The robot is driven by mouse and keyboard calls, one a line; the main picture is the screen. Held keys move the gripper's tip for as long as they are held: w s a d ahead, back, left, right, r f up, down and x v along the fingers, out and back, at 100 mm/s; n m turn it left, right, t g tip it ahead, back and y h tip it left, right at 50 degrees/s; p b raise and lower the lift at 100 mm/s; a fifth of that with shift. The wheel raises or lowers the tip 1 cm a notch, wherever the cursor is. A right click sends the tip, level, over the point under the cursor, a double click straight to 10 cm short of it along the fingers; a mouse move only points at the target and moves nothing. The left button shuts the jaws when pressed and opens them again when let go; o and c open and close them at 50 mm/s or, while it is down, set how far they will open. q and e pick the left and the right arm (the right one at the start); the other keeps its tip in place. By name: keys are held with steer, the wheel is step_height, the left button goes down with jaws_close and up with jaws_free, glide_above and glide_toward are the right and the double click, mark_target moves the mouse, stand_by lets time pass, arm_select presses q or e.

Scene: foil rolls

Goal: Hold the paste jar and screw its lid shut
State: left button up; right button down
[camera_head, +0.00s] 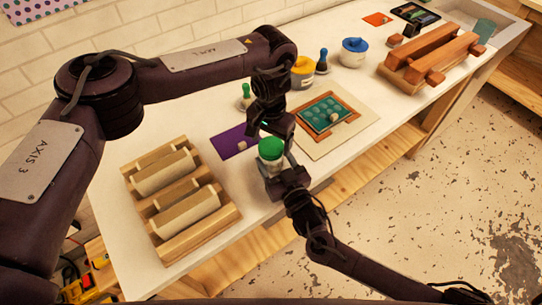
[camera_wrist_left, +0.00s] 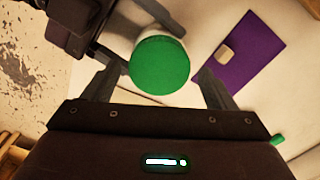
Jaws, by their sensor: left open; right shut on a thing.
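The paste jar (camera_head: 270,161) is a small pale jar standing near the front edge of the white table. Its green lid (camera_head: 270,148) sits on top, and the lid also shows from above in the left wrist view (camera_wrist_left: 159,65). My right gripper (camera_head: 277,172) is shut on the jar's body from the front. My left gripper (camera_head: 277,134) is directly above the lid. In the left wrist view its fingers (camera_wrist_left: 160,88) are open, one on each side of the lid, with a visible gap. Whether the lid is fully seated on the jar cannot be told.
A wooden rack with pale rolls (camera_head: 180,195) stands left of the jar. A purple card (camera_head: 232,143) lies behind it, and a board with a teal panel (camera_head: 325,115) lies to the right. The table's front edge is close.

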arm_select(q)
steer(key=shift+f, duration=0.45)
steer(key=shift+c, duration=0.2)
